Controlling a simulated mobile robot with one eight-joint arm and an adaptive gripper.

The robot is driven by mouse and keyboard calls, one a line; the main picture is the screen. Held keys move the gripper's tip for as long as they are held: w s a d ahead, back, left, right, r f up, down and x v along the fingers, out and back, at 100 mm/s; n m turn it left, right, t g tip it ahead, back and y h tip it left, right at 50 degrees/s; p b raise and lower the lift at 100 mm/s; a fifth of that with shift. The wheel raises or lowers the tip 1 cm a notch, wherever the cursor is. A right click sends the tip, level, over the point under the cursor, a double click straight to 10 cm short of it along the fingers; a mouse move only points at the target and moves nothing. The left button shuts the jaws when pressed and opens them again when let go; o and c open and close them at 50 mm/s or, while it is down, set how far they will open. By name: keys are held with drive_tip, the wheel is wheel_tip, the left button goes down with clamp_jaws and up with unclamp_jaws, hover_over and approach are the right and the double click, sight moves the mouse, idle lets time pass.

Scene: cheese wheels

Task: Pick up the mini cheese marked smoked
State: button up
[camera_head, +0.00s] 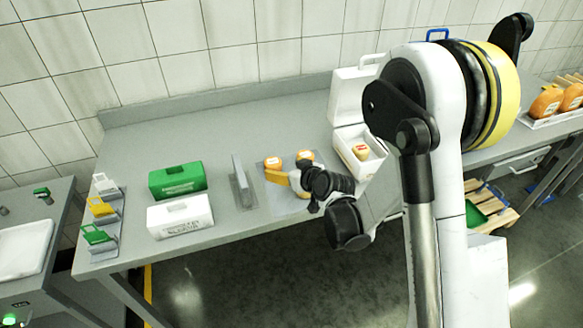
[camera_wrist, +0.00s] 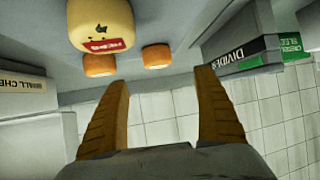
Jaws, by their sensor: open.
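In the wrist view, a pale orange mini cheese (camera_wrist: 98,22) with a red label and a dark mark is nearest, at the upper left. In the head view, the left (camera_head: 272,161) and right (camera_head: 304,156) cheeses show on a light mat (camera_head: 283,202); my arm partly hides the nearer one. My gripper (camera_wrist: 161,76) is open and empty, low over the mat; it also shows in the head view (camera_head: 274,176).
A grey metal divider (camera_head: 243,186) stands left of the mat. Further left are a green box (camera_head: 178,179) and a white box (camera_head: 180,216). An open white box (camera_head: 374,168) at right holds a red-labelled cheese (camera_head: 361,152). The table's back is clear.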

sight(277, 166)
drive_tip(key=shift+w+f, duration=0.1)
drive_tip(key=shift+f, duration=0.25)
drive_tip(key=b+x, duration=0.1)
drive_tip(key=x, duration=0.4)
drive_tip(key=shift+w+f, duration=0.25)
drive_tip(key=shift+w, duration=0.1)
drive_tip(key=b+x, duration=0.2)
drive_tip(key=x, duration=0.3)
drive_tip(key=shift+s+f, duration=0.1)
drive_tip(key=c, duration=1.3)
